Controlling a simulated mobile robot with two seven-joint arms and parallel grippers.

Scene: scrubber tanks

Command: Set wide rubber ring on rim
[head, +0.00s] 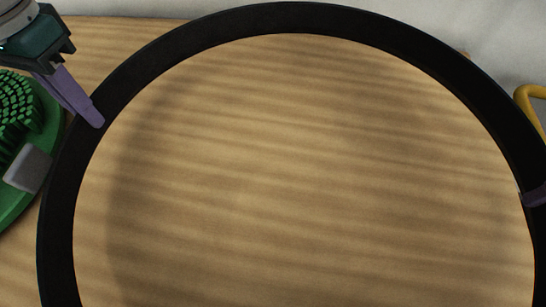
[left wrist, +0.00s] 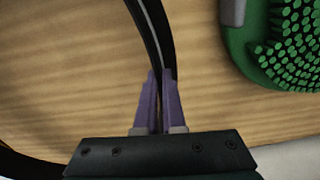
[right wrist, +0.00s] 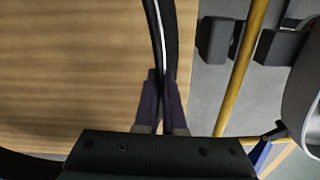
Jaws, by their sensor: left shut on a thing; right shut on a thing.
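A wide black rubber ring (head: 290,18) fills most of the head view, held above a wooden surface. It also shows as a dark band in the left wrist view (left wrist: 152,30) and in the right wrist view (right wrist: 160,25). My left gripper (head: 98,122) has its purple fingers shut on the ring's left side; they also show in the left wrist view (left wrist: 160,85). My right gripper (right wrist: 160,85) is shut on the ring's right side. In the head view only a fingertip of it (head: 535,198) shows at the right edge. No tank rim is visible.
A green round brush (head: 18,110) with a grey block (head: 27,168) lies left of the ring on the wooden surface (head: 300,170). A yellow bar (right wrist: 243,65) and dark grey blocks (right wrist: 215,40) stand beyond the wood's edge on the right.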

